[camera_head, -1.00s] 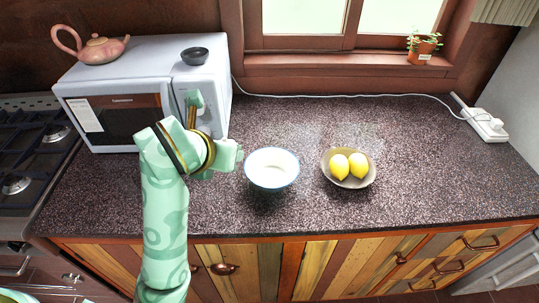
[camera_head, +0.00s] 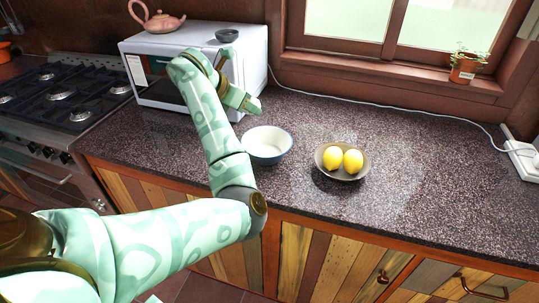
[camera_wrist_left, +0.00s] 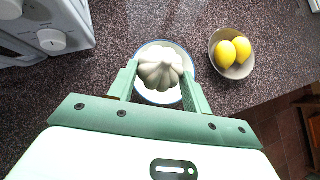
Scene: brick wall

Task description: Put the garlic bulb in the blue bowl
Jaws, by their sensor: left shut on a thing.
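The garlic bulb (camera_wrist_left: 161,68) is pale and ribbed. My left gripper (camera_wrist_left: 160,75) is shut on it, one finger on each side. In the head view the left gripper (camera_head: 248,103) is raised off the counter, just behind and left of the blue bowl (camera_head: 267,151); the bulb shows there at most as a small pale patch at the fingertips. The bowl is white inside with a blue rim. In the wrist view the bowl (camera_wrist_left: 160,97) lies below the bulb, which hides part of its inside. My right gripper is out of view.
A grey-brown bowl (camera_head: 325,168) with two lemons (camera_head: 343,159) stands right of the blue bowl. A stove (camera_head: 60,95) is at far left.

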